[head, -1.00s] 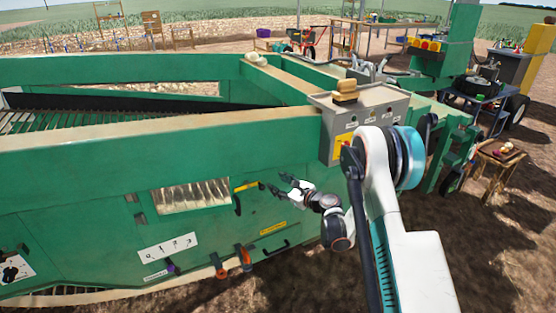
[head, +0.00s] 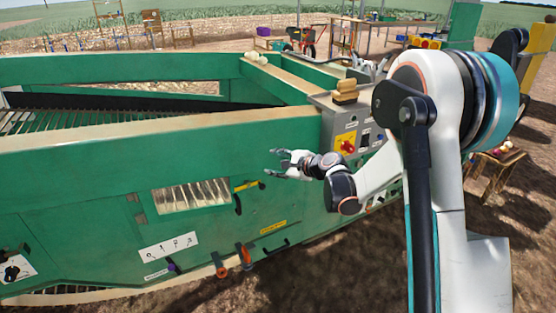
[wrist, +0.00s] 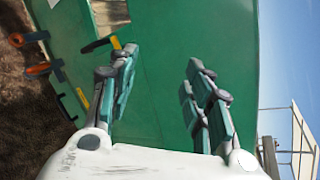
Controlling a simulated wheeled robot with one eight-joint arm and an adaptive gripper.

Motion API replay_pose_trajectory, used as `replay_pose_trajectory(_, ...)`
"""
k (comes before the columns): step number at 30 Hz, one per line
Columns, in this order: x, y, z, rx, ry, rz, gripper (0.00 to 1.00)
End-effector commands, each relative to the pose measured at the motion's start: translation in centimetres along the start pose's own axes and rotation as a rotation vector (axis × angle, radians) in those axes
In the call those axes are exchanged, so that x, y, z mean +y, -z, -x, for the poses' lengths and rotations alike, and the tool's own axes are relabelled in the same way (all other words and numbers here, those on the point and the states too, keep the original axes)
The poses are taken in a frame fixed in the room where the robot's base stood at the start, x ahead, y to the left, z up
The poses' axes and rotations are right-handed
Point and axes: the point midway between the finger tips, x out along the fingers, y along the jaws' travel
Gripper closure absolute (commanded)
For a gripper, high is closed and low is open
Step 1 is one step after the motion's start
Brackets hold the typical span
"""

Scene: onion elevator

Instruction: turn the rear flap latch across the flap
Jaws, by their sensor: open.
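My gripper (head: 281,164) is open and empty in front of the green side wall of the machine. Its two fingers (wrist: 165,95) are spread wide in the wrist view, with only green panel between them. A yellow bar (head: 247,185) with black ends sits on the wall below and left of the fingertips; it also shows in the wrist view (wrist: 115,42). Two orange latch-like pieces (head: 221,270) (head: 247,258) are at the wall's lower edge, beside a black handle (head: 275,246) under a yellow label (head: 273,227). I cannot tell which piece is the rear flap latch.
A grey control box (head: 345,130) with a red knob stands close right of my gripper, a tan object (head: 346,90) on top. Open air lies above the wall.

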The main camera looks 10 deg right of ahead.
Motion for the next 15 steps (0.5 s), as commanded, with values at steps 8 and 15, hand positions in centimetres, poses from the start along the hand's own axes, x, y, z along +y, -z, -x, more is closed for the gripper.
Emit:
replay_pose_trajectory(8,-0.5,-2.2,2.5,0.032,-0.038,0.128,0.54)
replay_pose_trajectory(15,-0.5,-2.9,3.3,0.043,-0.051,0.172,0.54)
